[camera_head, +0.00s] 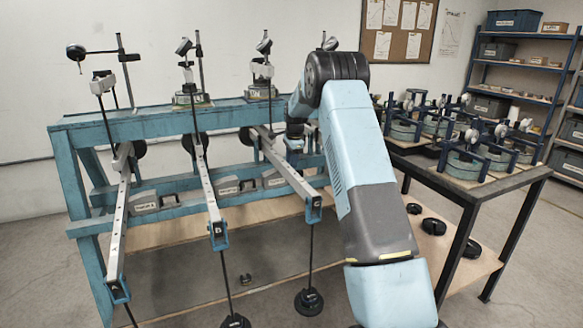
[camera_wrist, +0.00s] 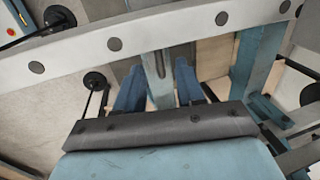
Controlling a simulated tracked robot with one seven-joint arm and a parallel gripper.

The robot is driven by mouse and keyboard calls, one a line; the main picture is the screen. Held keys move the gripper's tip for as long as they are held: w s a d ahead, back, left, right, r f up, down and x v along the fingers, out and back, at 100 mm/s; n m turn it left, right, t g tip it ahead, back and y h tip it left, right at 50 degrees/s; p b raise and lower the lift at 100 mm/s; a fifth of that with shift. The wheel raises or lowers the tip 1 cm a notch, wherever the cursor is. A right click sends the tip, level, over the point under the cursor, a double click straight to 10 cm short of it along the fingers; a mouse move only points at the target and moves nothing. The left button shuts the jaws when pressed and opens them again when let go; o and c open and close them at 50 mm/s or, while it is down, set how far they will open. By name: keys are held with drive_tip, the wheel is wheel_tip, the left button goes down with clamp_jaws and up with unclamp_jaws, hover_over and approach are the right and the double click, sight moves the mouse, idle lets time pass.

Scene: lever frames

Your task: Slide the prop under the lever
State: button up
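Three grey levers tilt over a blue frame: a left lever (camera_head: 119,215), a middle lever (camera_head: 207,190) and a right lever (camera_head: 287,172). Grey labelled blocks that look like props sit on the lower rail: a left block (camera_head: 145,201), a middle block (camera_head: 228,186) and a right block (camera_head: 273,178). My gripper (camera_head: 293,152) is by the right lever, largely hidden by my arm. In the wrist view, its two blue fingers (camera_wrist: 160,80) stand apart. A slotted blue-grey strip (camera_wrist: 158,84) shows between them; contact is unclear. A bolted lever bar (camera_wrist: 115,44) crosses beyond the fingertips.
Black weights hang from the levers, including the right weight (camera_head: 308,301) and middle weight (camera_head: 235,321). The frame's top beam (camera_head: 150,124) runs behind the levers. A dark table (camera_head: 455,187) with blue devices stands right. Shelves (camera_head: 520,70) stand behind it.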

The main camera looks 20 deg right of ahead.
wheel_tip(320, 180, up, 9)
drive_tip(key=s, duration=0.1)
drive_tip(key=shift+s+r, duration=0.15)
drive_tip(key=shift+s, duration=0.2)
drive_tip(key=shift+r, duration=0.1)
drive_tip(key=s+a+r+n+t, duration=0.1)
drive_tip(key=s+a+r+n, duration=0.2)
drive_tip(key=s+r, duration=0.45)
drive_tip(key=s+a+r+n, duration=0.2)
drive_tip(key=s+r+n, duration=0.15)
drive_tip(key=s, duration=0.75)
drive_tip(key=s+a+r+n+t, duration=0.1)
drive_tip(key=s+a+r+n, duration=0.15)
drive_tip(key=s+r, duration=0.55)
drive_tip(key=s+a+f+n, duration=0.1)
drive_tip(key=s+f+n, duration=0.1)
drive_tip(key=s, duration=0.8)
drive_tip(key=s+a+f+n+t, duration=0.1)
drive_tip(key=s+f+n, duration=0.1)
drive_tip(key=s, duration=0.8)
drive_tip(key=s+a+f+n, duration=0.1)
drive_tip(key=s+f+n, duration=0.2)
drive_tip(key=s, duration=0.7)
drive_tip(key=shift+s+a+n, duration=0.2)
drive_tip(key=shift+a+n, duration=0.2)
drive_tip(key=shift+n, duration=0.1)
